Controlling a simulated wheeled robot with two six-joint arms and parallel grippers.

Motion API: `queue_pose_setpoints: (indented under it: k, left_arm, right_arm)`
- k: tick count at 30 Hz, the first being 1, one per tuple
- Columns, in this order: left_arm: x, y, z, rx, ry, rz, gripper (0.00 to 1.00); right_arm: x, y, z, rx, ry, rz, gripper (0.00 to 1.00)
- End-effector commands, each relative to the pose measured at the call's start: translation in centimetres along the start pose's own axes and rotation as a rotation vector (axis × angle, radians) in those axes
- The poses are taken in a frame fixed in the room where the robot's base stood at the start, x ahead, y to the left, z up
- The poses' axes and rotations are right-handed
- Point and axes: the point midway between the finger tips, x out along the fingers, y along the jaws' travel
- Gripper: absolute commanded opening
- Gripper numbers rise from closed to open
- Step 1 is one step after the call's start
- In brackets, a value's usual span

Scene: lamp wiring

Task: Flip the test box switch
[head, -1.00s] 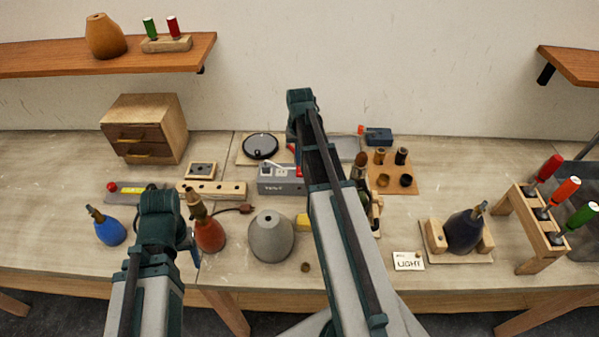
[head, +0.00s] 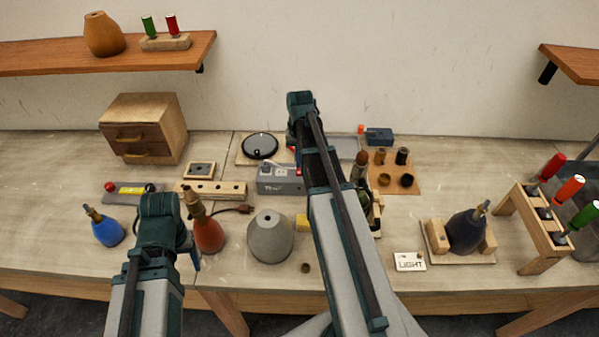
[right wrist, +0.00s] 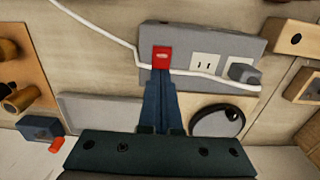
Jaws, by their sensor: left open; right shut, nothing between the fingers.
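The grey test box (head: 281,181) stands mid-table, partly hidden by my right arm in the head view. In the right wrist view the test box (right wrist: 215,45) has a red switch (right wrist: 162,56), two pale sockets, and a grey plug (right wrist: 242,73) at one socket. My right gripper (right wrist: 160,78) is shut and empty, its fingertips at the edge of the red switch; I cannot tell whether they touch it. My left gripper (head: 194,261) is open beside the orange-red bottle-shaped body (head: 208,235), its fingers mostly hidden by my arm.
A white cord (right wrist: 100,25) runs across the test box. A round black disc (head: 260,146) lies behind the box. A grey cone-shaped shade (head: 270,237) stands in front. A wooden strip with holes (head: 225,189) lies left of the box. A LIGHT card (head: 410,262) lies front right.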

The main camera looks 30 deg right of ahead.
Motion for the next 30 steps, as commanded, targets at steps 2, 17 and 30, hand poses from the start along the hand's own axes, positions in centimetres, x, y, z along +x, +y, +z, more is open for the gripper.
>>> queue_pose_setpoints:
  k: [2, 17, 30]
  left_arm:
    - [0.0, 0.0, 0.0, -0.001, 0.000, 0.000, 0.65]
    - [-3.0, -0.3, 0.2, 0.000, 0.000, 0.000, 0.65]
    - [-6.3, -0.6, 0.4, -0.002, 0.000, 0.001, 0.65]
  right_arm:
    - [0.0, 0.0, 0.0, 0.000, -0.001, 0.000, 0.00]
    - [-3.0, 0.0, 0.0, 0.000, 0.000, 0.000, 0.00]
    - [-6.4, 0.0, 0.0, 0.000, 0.000, 0.000, 0.00]
